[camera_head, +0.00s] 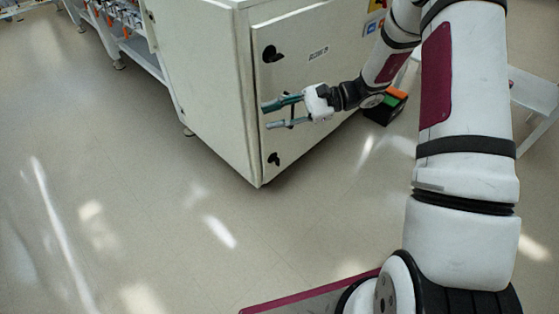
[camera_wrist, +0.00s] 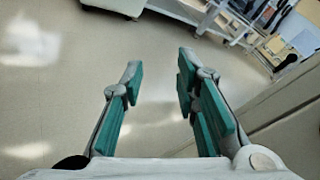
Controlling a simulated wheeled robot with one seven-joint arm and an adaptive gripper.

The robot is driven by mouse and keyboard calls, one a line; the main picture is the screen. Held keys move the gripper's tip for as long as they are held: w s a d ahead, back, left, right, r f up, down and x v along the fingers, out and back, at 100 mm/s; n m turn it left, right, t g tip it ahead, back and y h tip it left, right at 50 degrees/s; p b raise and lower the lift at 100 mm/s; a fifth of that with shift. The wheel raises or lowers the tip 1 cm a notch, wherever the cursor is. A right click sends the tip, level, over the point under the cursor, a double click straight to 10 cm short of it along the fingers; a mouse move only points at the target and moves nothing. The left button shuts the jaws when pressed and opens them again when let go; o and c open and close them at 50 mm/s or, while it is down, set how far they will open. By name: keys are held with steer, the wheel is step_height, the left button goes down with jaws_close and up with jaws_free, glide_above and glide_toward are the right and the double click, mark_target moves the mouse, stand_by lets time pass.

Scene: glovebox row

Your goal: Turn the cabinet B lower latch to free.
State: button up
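A pale cabinet (camera_head: 205,80) stands in the upper middle of the head view, with its door facing right. The door carries a black upper latch (camera_head: 272,54) and a black lower latch (camera_head: 274,159) near its left edge. The label between them and the cabinet's letter are too small to read. My gripper (camera_head: 266,116) is in front of the door at a height between the two latches, apart from both. Its green-padded fingers are spread with nothing between them, as the wrist view (camera_wrist: 159,65) also shows. Neither latch is clearly visible in the wrist view.
A dark box with orange and green parts (camera_head: 392,105) is on the floor right of the cabinet, partly behind my arm. A white bench (camera_head: 535,92) is at the right. A rack with shelves (camera_head: 140,55) stands behind left. The floor at left and front is clear.

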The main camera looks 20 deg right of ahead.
steer(key=w+d+f+m+t+h, duration=0.1)
steer(key=w+d+f+m+t, duration=0.2)
steer(key=f, duration=0.6)
steer(key=d+f+m+t+h, duration=0.1)
steer(key=d+f+m+t, duration=0.4)
steer(key=f, duration=0.5)
steer(key=w+d+f+m+t+h, duration=0.15)
steer(key=f+m+t, duration=0.3)
steer(key=f, duration=0.45)
steer(key=m+t+h, duration=0.2)
steer(key=m+h, duration=0.1)
steer(key=m, duration=0.2)
glide_toward(279, 161)
steer(key=shift+n, duration=0.25)
steer(key=b+x, duration=0.5)
steer(key=x, duration=0.4)
steer(key=shift+w+f, duration=0.2)
steer(key=shift+w, duration=0.05)
steer(key=shift+c, duration=0.3)
jaws_close()
